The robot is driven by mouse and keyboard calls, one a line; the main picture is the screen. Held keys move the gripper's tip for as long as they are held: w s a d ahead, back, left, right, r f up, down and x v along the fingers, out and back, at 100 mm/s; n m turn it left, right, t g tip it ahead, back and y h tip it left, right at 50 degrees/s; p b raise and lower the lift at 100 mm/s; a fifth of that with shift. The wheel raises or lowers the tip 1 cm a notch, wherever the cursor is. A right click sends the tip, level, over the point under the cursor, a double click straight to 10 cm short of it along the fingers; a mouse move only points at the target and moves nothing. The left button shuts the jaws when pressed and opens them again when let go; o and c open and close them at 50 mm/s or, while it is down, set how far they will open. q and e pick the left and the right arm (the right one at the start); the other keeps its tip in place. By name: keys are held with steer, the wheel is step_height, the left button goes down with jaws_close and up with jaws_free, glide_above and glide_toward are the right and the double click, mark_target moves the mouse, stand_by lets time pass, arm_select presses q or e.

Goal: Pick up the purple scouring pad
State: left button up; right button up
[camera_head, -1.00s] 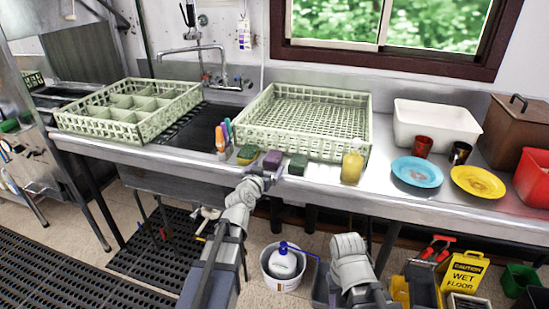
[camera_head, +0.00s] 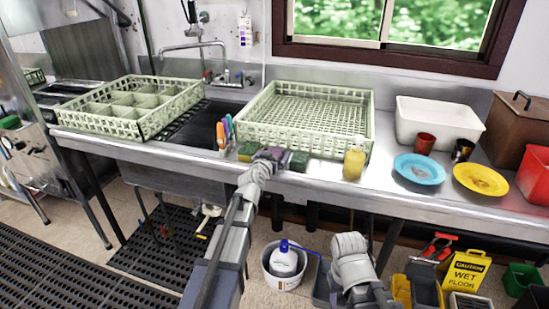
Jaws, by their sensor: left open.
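The purple scouring pad (camera_head: 274,152) lies near the front edge of the steel counter, between a yellow-and-green pad (camera_head: 247,152) and a dark green pad (camera_head: 299,161). My left gripper (camera_head: 269,156) is open at the purple pad, reaching over the counter edge from the front. Its jaws partly cover the pad, and I cannot tell whether they touch it. My right arm hangs low in front of the counter; its gripper does not show.
A pale green dish rack (camera_head: 255,137) stands close behind the pads. Upright markers (camera_head: 222,133) stand to the left and a yellow soap bottle (camera_head: 354,164) to the right. Blue (camera_head: 419,169) and yellow (camera_head: 481,180) plates lie further right.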

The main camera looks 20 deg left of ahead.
arm_select(q)
steer(key=shift+c, duration=0.4)
steer(key=c, duration=1.2)
steer(key=shift+r, duration=0.1)
steer(key=shift+c, duration=0.2)
arm_select(e)
steer(key=shift+r, duration=0.1)
